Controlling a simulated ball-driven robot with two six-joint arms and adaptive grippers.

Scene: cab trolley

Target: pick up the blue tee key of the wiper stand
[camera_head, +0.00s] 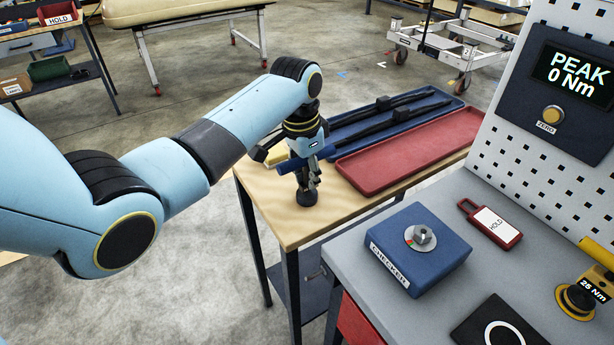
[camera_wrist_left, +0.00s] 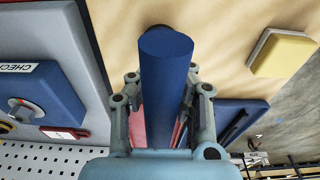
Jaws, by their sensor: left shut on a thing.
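The blue tee key (camera_head: 290,166) shows its blue crossbar in the head view, above the near part of the wooden table. My left gripper (camera_head: 309,178) points down over it and is shut on the bar. In the left wrist view the blue bar of the tee key (camera_wrist_left: 166,85) lies between the two fingers of the left gripper (camera_wrist_left: 163,110). A dark round foot (camera_head: 306,197) shows below the gripper; I cannot tell whether it touches the table. My right gripper is not in view.
A blue tray (camera_head: 344,133) with black wipers and a red tray (camera_head: 375,172) lie right of the gripper. A yellow block (camera_wrist_left: 284,52) sits nearby. The table's front corner is clear.

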